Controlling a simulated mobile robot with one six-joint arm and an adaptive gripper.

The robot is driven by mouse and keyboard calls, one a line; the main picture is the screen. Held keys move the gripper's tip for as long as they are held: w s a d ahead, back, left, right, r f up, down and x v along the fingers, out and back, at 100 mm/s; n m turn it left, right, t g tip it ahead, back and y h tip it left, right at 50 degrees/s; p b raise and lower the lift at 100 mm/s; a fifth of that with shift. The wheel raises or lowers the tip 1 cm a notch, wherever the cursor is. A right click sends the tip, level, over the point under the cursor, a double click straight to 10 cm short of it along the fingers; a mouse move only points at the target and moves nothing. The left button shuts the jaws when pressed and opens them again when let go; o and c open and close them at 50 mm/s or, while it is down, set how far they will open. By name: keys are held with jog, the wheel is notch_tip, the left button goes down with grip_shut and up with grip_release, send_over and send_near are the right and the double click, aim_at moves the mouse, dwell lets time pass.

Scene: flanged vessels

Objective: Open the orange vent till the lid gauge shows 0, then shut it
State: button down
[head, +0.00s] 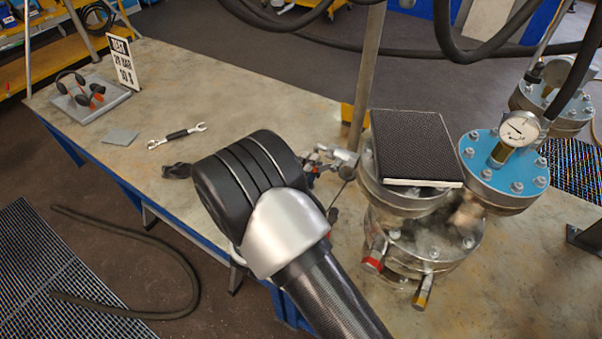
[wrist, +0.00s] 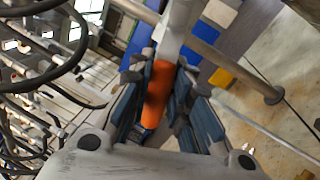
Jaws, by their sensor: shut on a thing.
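The orange vent handle (wrist: 158,92) stands between the jaws of my gripper (wrist: 168,112) in the wrist view, and the gripper is shut on it. A grey metal stem continues from the handle's upper end. In the head view my arm hides the handle and most of the gripper. The dial gauge (head: 519,129) stands on a blue bolted lid (head: 503,165) at the right. Its dial faces the head camera, but the reading is too small to tell.
A black textured panel (head: 415,146) covers much of the nearer steel vessel (head: 425,240). An upright post (head: 366,80) and dark hoses (head: 465,45) stand close by. A wrench (head: 177,136), a grey tray (head: 105,98) and a sign (head: 123,63) are on the bench's left.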

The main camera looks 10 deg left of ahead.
jog(key=shift+a+r+m+h+b, duration=0.15)
jog(key=shift+r+m+b, duration=0.3)
jog(key=shift+m, duration=0.4)
jog(key=shift+r+m+h+b, duration=0.2)
jog(key=shift+m+b, duration=0.3)
jog(key=shift+m, duration=0.35)
jog(key=shift+r, duration=0.15)
jog(key=c, duration=1.5)
grip_release()
jog(key=shift+o, duration=0.2)
jog(key=v, duration=1.2)
jog(key=shift+r, duration=0.15)
